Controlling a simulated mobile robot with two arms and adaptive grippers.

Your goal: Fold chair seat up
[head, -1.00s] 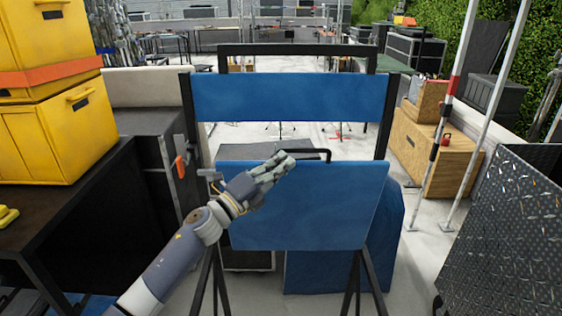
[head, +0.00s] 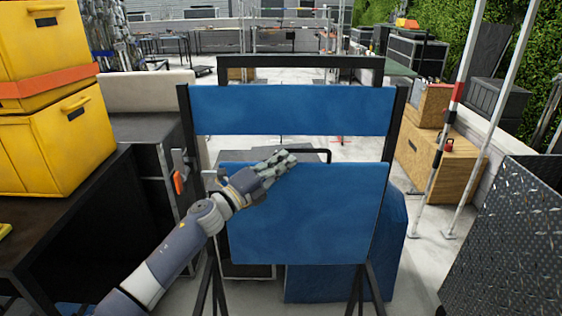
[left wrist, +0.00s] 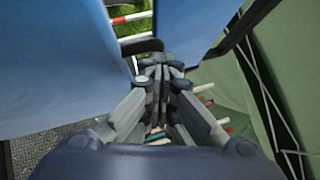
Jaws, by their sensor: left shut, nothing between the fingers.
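The folding chair has a blue backrest (head: 290,110) on a black frame and a blue seat panel (head: 310,225) below it. The seat panel stands close to upright, its broad face toward me, with a black handle loop at its top edge. My left gripper (head: 284,160) is shut and empty at the upper left of the seat panel, in front of its top edge. In the left wrist view the shut fingers (left wrist: 158,68) are near blue fabric (left wrist: 60,70); I cannot tell whether they touch it. My right gripper is not in view.
Yellow crates (head: 60,150) stand on a dark bench at the left. A wooden box (head: 440,165), a red-and-white pole and a dark patterned panel (head: 510,240) stand at the right. Another blue panel shows behind the seat. Pale floor lies open beyond the chair.

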